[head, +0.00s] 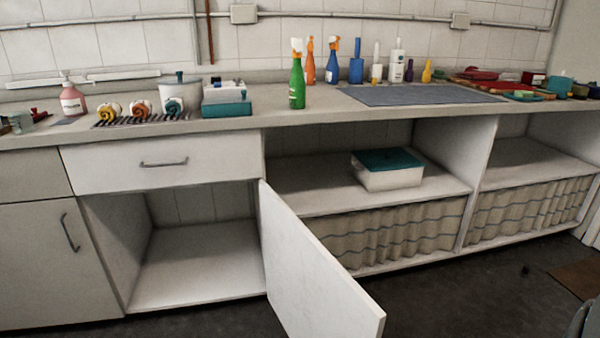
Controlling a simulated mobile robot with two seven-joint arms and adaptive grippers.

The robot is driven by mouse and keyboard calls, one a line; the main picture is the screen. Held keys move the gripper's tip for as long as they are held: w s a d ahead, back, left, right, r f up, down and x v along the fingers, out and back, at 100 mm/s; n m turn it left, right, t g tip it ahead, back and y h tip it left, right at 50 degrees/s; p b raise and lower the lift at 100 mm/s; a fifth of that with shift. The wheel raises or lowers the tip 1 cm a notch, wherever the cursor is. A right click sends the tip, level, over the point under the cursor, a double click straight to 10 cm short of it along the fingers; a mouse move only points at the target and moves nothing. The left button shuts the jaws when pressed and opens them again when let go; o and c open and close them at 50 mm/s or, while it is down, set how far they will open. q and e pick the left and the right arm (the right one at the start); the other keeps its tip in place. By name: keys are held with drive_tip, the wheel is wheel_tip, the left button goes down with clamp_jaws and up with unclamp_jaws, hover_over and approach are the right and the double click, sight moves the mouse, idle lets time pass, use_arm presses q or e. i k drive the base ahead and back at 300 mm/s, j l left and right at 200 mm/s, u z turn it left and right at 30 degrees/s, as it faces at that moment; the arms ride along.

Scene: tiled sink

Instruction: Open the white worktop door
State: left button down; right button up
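The white worktop door (312,272) stands wide open in the head view. It is hinged at the right side of the compartment under the drawer and swings out toward me over the floor. Its handle is not visible. The compartment (198,258) behind it is open to view and looks empty. Neither of my grippers can be made out in this view, and nothing is seen touching the door.
A closed white drawer (165,162) is above the compartment. A closed cabinet door (50,262) with a handle is at the left. A teal-lidded box (387,172) sits on the open shelf. Bottles, including a green one (297,82), stand on the worktop. Dark floor (450,305) is clear right of the door.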

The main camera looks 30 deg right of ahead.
sight(312, 295)
drive_tip(key=k+l, duration=0.1)
drive_tip(key=l, duration=0.25)
drive_tip(key=k+l, duration=0.15)
drive_tip(key=l, duration=0.2)
drive_tip(key=k+l, duration=0.1)
drive_tip(key=l, duration=0.3)
drive_tip(key=k+l, duration=0.1)
drive_tip(key=l, duration=0.25)
drive_tip(key=k+l, duration=0.15)
drive_tip(key=l, duration=0.2)
drive_tip(key=k+l, duration=0.1)
drive_tip(key=l, duration=0.25)
